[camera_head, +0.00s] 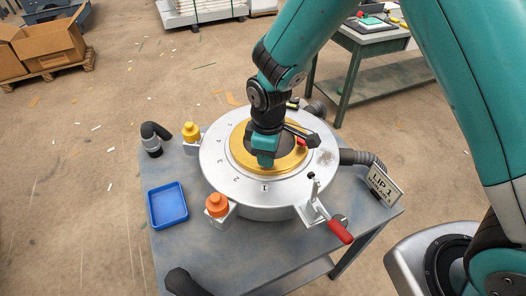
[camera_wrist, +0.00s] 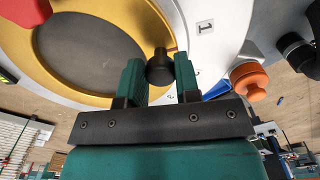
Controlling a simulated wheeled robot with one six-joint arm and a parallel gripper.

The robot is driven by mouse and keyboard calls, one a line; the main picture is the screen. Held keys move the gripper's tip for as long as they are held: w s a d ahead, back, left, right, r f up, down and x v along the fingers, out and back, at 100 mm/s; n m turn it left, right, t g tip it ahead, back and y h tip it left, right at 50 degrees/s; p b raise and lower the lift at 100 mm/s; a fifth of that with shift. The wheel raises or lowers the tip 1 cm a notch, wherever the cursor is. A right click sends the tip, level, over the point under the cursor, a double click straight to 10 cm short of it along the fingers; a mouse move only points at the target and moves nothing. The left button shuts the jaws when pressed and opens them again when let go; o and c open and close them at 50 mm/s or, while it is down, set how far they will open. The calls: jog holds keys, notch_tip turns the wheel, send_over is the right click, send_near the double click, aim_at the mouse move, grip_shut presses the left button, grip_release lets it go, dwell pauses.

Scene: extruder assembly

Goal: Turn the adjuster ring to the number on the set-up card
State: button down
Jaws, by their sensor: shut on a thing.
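The gold adjuster ring (camera_head: 241,160) lies flat around a dark centre on a round silver housing (camera_head: 220,172). In the wrist view the ring (camera_wrist: 60,85) circles a large dark disc. My gripper (camera_head: 265,160) reaches down over the ring. In the wrist view its teal fingers (camera_wrist: 159,75) are shut on a black knob (camera_wrist: 160,67) by the ring's edge. Numbers sit around the housing, and a "1" label (camera_wrist: 204,27) shows near the knob. The set-up card (camera_head: 384,186) stands at the right and reads "LIP 1"; its smaller line is unreadable. My gripper hides part of the ring.
A blue tray (camera_head: 167,205) sits on the table's left. Orange (camera_head: 217,205) and yellow (camera_head: 191,131) knobs stand beside the housing. A red-handled clamp (camera_head: 340,232) is at its front right. Dark hoses end near the table edges.

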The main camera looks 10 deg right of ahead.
jog(key=shift+d+n, duration=0.15)
jog(key=shift+n, duration=0.15)
jog(key=c, duration=0.8)
grip_release()
jog(key=shift+r, duration=0.1)
notch_tip(320, 180, up, 17)
jog(key=shift+r+b, duration=0.15)
jog(key=shift+b, duration=0.95)
jog(key=shift+s+d, duration=0.1)
jog(key=s+d+r+m+y, duration=0.1)
jog(key=s+m, duration=0.1)
jog(key=s, duration=0.4)
jog(key=s+d+r+m+y, duration=0.1)
jog(key=s+m, duration=0.1)
jog(key=s, duration=0.5)
jog(key=s+d+r+m+y, duration=0.1)
jog(key=s+d+m+y, duration=0.1)
jog(key=s, duration=0.4)
jog(key=shift+s+m, duration=0.3)
jog(key=shift+s, duration=0.05)
